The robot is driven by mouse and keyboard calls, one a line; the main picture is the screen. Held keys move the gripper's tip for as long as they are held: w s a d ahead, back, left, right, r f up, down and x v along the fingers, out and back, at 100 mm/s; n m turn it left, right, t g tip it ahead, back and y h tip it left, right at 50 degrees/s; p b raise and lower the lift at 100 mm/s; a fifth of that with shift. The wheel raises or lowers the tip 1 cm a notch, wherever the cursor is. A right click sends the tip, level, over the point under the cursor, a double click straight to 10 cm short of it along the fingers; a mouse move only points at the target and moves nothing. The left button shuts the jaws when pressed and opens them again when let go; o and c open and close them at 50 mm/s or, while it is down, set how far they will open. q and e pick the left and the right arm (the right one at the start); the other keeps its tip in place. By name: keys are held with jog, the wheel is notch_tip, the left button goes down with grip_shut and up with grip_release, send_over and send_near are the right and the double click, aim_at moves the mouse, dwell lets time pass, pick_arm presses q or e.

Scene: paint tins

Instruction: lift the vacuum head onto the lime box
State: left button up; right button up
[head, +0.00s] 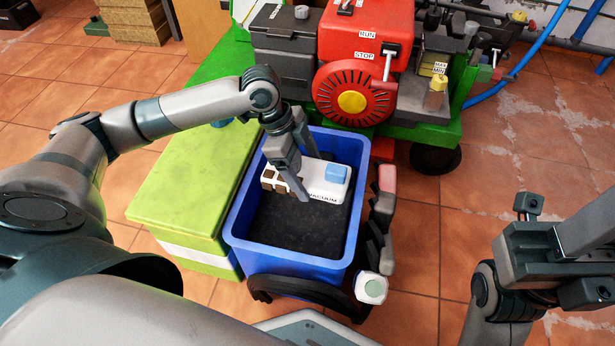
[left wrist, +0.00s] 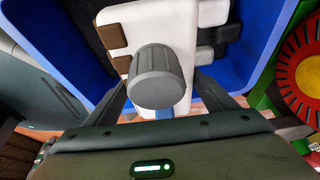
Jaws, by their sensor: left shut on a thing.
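The vacuum head (head: 318,181) is a white block with a blue patch, brown pads and the label VACUUM. It is inside the blue tub (head: 300,258), towards its far end; I cannot tell whether it touches the dark bottom. My left gripper (head: 298,178) reaches down into the tub and is shut on the vacuum head. In the left wrist view the white body (left wrist: 160,30) and a grey round knob (left wrist: 156,76) show between the fingers.
A red and green machine (head: 365,50) with RUN and STOP labels stands behind the tub. Dark and red parts (head: 383,215) run along the tub's right side. Blue hoses (head: 535,45) lie at the back right. The tub's left wall stands between the vacuum head and the lime box.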

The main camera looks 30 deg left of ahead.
aim_at(316, 174)
pick_arm(q)
jog(key=shift+r+p, duration=0.95)
jog(key=shift+r, duration=1.75)
